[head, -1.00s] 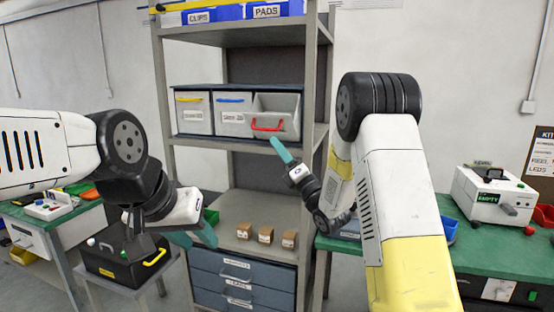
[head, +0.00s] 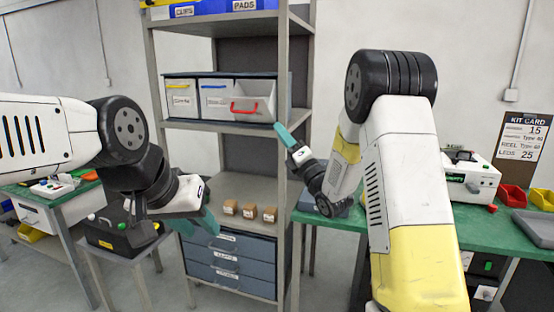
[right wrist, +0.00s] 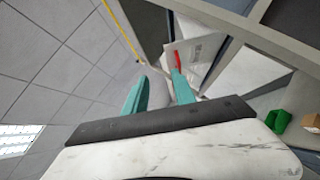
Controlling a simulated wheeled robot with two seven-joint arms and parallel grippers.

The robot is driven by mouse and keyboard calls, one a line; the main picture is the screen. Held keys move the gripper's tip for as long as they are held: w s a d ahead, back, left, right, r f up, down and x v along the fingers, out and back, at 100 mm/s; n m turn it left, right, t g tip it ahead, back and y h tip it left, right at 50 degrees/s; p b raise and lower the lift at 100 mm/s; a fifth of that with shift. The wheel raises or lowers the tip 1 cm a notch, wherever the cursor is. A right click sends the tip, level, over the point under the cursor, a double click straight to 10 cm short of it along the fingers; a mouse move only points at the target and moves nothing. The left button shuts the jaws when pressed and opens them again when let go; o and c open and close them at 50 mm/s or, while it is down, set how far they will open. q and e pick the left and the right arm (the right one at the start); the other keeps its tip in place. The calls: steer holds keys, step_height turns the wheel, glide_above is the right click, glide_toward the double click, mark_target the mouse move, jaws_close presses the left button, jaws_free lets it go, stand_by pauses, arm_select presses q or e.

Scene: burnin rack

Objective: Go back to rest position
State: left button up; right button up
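My left gripper (head: 200,224) hangs in front of the rack's lower part, left of the blue-grey drawers. Its teal fingers are seen edge-on, so their gap is unclear. My right gripper (head: 286,136) is raised near the rack's right post, close to the right-hand bin. In the right wrist view its two teal fingers (right wrist: 158,92) stand apart with nothing between them. The right-hand bin with a red handle (head: 252,104) is on the middle shelf and sticks out further than its neighbours. Its red handle also shows in the right wrist view (right wrist: 178,60).
Bins with yellow (head: 181,100) and blue (head: 214,101) handles share the shelf. Small brown boxes (head: 249,211) sit on the lower shelf above drawers (head: 231,264). A black case (head: 118,238) stands on a stool at left. A green bench (head: 480,232) at right carries a white device (head: 475,180).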

steer(key=s+d+r+m+g+h, duration=0.1)
steer(key=s+d+m+g+h, duration=0.15)
steer(key=d+m+h, duration=0.5)
steer(key=s+d+r+m+g+h, duration=0.1)
steer(key=s+d+m+h, duration=0.3)
steer(key=m, duration=0.7)
steer(key=s+f+m+g, duration=0.3)
steer(key=s+m, duration=0.1)
steer(key=s, duration=0.5)
steer(key=s+f+m+g, duration=0.3)
steer(key=s+m, duration=0.2)
steer(key=s, duration=0.5)
steer(key=s+d+f+m+g, duration=0.1)
steer(key=s+f+m+g, duration=0.2)
steer(key=s, duration=0.6)
steer(key=shift+s+m+h, duration=0.2)
steer(key=shift+m+h, duration=0.15)
steer(key=shift+m, duration=0.4)
